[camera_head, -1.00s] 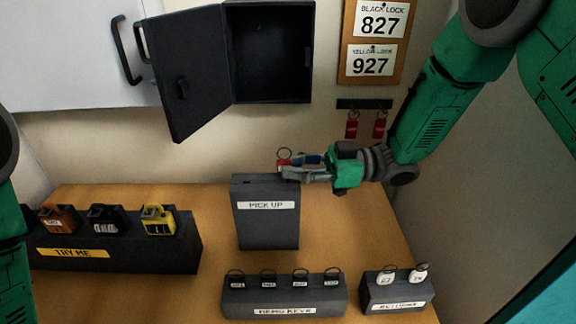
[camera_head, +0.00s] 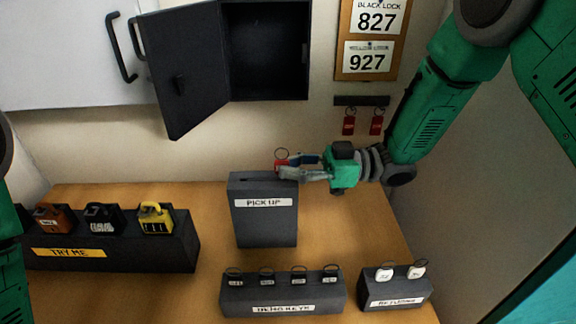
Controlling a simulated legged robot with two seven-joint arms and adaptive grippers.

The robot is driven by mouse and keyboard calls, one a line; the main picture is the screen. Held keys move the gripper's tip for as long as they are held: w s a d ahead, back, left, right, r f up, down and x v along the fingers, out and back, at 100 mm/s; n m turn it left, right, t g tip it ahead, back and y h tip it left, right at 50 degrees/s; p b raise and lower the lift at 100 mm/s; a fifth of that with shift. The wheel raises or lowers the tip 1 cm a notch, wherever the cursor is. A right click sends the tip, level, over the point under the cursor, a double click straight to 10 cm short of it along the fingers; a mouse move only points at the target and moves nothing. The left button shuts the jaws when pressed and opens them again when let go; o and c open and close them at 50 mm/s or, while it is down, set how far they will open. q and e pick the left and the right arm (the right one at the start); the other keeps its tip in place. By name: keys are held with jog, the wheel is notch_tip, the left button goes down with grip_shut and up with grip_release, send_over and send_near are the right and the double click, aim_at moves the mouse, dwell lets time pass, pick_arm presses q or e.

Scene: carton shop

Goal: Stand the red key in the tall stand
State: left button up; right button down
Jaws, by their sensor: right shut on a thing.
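The red key (camera_head: 281,164) with a ring at its top is in the fingertips of my right gripper (camera_head: 292,167). The gripper comes in from the right and is shut on it. The key is at the upper right part of the tall dark stand (camera_head: 264,222) labelled PICK UP. I cannot tell whether the key touches the stand or is in its slot; the fingers hide its lower part. My left arm shows only as a green link at the left edge, and its gripper is out of view.
Two red keys (camera_head: 349,124) hang on a wall rack. A black cabinet (camera_head: 269,50) stands open above. A TRY ME block (camera_head: 120,255) with padlocks is at left. A DEMO KEYS block (camera_head: 283,297) and a block with white-tagged keys (camera_head: 396,291) are in front.

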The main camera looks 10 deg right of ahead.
jog(key=shift+f, duration=0.55)
dwell(0.7)
jog(key=c, duration=1.6)
grip_release()
jog(key=shift+d, duration=0.15)
jog(key=s+d, duration=0.1)
jog(key=d, duration=0.6)
jog(key=shift+d, duration=0.4)
jog(key=shift+s+f, duration=0.1)
